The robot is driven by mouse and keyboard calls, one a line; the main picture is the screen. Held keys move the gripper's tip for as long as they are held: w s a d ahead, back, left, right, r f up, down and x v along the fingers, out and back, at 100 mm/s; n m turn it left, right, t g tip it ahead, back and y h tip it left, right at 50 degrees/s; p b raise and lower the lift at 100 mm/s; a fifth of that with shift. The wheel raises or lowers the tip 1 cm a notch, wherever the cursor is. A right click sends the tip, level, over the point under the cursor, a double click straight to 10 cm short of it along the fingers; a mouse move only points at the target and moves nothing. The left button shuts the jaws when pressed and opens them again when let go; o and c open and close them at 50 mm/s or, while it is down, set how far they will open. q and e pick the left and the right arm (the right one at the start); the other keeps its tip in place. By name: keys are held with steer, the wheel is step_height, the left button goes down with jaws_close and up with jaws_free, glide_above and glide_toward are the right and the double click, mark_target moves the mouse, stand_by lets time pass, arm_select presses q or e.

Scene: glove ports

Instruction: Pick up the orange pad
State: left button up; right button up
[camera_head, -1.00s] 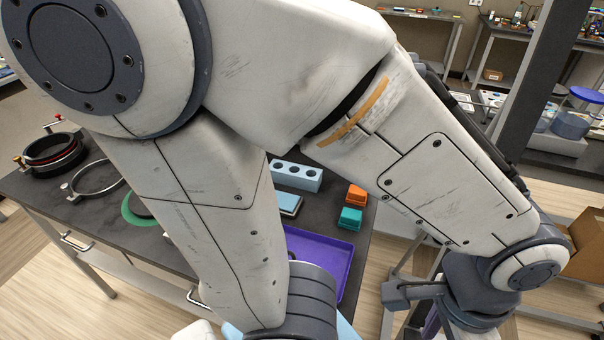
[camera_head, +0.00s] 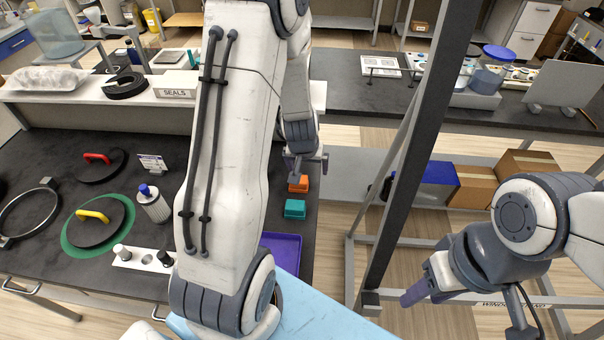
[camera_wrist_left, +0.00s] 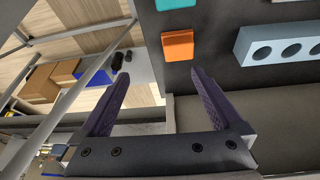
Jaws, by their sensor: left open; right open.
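The orange pad (camera_head: 299,184) is a small block near the right edge of the dark table, just beyond the teal pad (camera_head: 295,208). My left gripper (camera_head: 305,163) is above the table edge by the orange pad, partly hidden by its own arm. In the left wrist view my left gripper (camera_wrist_left: 161,79) is open and empty. There the orange pad (camera_wrist_left: 177,46) lies beyond the fingertips, nearer the right finger, with no visible contact. My right gripper (camera_head: 425,288) is off to the right, away from the table; its opening is hard to see.
A purple tray (camera_head: 285,250) is partly hidden behind my left arm. A pale blue block with holes (camera_wrist_left: 285,42) lies right of the orange pad in the wrist view. A grey upright post (camera_head: 405,165) stands right of the table. Cardboard boxes (camera_head: 475,187) sit beyond it.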

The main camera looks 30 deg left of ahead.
arm_select(q)
steer(key=shift+n+y, duration=0.4)
steer(key=a+f, duration=0.2)
steer(key=w+a+f+b, duration=0.1)
steer(key=a+f, duration=0.1)
steer(key=f, duration=0.1)
steer(key=shift+w+f, duration=0.1)
steer(key=shift+w, duration=0.05)
steer(key=shift+w+a+f, duration=0.1)
steer(key=shift+w+f, duration=0.1)
steer(key=shift+f, duration=0.2)
steer(key=shift+p+x, duration=0.4)
steer(key=shift+x, duration=2.1)
steer(key=c, duration=1.3)
steer(key=shift+r, duration=0.1)
